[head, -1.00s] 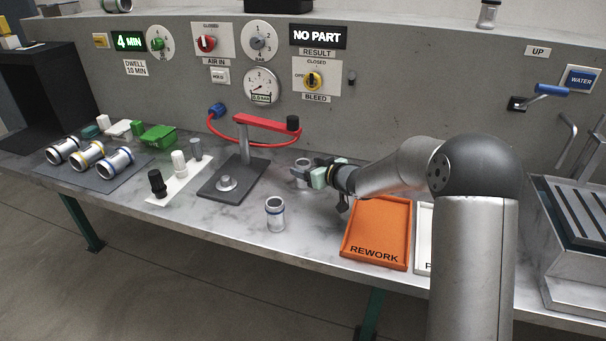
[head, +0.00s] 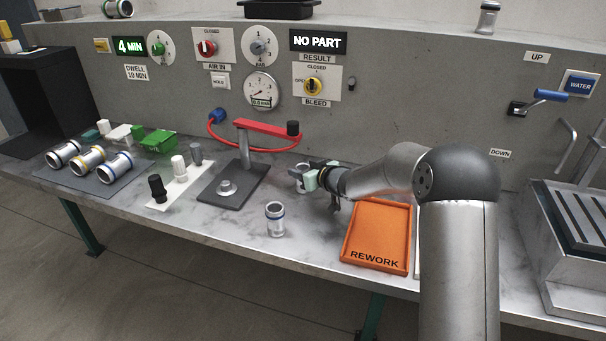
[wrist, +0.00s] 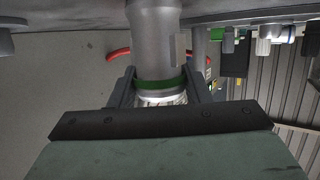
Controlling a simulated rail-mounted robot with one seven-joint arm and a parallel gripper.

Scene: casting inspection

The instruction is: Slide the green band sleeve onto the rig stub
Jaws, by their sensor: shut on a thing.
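My gripper (head: 314,177) is shut on the green band sleeve (head: 301,173), a grey metal cylinder, and holds it to the right of the rig. In the wrist view the sleeve (wrist: 153,42) stands between the two fingers, its green band (wrist: 160,83) level with them. Its far end is hard to make out. The rig stub (head: 227,186) is a short round metal post on a dark base plate (head: 222,199), apart from the sleeve. A red clamp arm (head: 265,127) on a post extends above the plate's back.
A blue-banded sleeve (head: 275,219) stands on the bench in front of my gripper. The orange rework tray (head: 350,232) lies to the right. Black, white and grey plugs (head: 179,168) and several lying sleeves (head: 90,160) are left. A red hose (head: 262,151) runs behind the rig.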

